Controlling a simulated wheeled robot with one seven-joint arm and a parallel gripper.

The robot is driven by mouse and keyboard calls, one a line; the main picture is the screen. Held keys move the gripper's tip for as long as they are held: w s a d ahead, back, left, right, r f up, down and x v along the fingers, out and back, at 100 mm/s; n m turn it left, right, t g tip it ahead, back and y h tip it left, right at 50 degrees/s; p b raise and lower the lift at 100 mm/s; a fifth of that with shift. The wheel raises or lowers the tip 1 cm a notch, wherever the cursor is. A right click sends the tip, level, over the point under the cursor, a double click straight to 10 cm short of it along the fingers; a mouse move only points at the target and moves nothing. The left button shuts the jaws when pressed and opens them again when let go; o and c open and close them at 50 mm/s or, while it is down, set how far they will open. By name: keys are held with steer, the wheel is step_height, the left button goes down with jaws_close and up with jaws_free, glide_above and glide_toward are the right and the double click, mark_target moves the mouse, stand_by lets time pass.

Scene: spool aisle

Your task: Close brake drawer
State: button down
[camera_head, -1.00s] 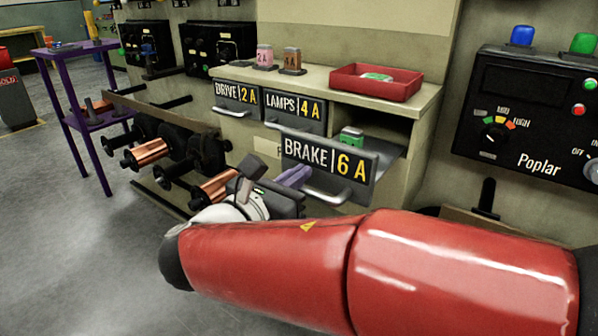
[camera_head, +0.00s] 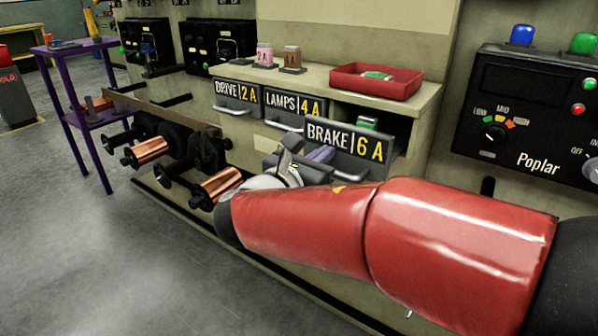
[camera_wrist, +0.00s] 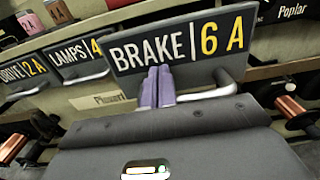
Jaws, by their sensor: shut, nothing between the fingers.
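The brake drawer (camera_head: 350,150) has a dark front labelled BRAKE 6 A and a grey bar handle; in the wrist view its front (camera_wrist: 185,42) fills the upper middle. It stands a little out from the cabinet, with a green item (camera_head: 368,123) partly visible inside. My gripper (camera_head: 322,154) has purple fingers pressed together, empty.
The drive drawer (camera_head: 237,95) and lamps drawer (camera_head: 295,107) sit flush to the left. A red tray (camera_head: 376,82) and two small labelled blocks stand on the cabinet top. Copper spools (camera_head: 222,184) jut out at left. A control panel (camera_head: 530,120) is at right.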

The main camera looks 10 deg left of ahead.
steer(key=x, duration=1)
steer(key=shift+w+d, duration=0.1)
steer(key=shift+w, duration=0.1)
steer(key=shift+w+d+r, duration=0.1)
steer(key=shift+w+r, duration=0.1)
steer(key=shift+r, duration=0.1)
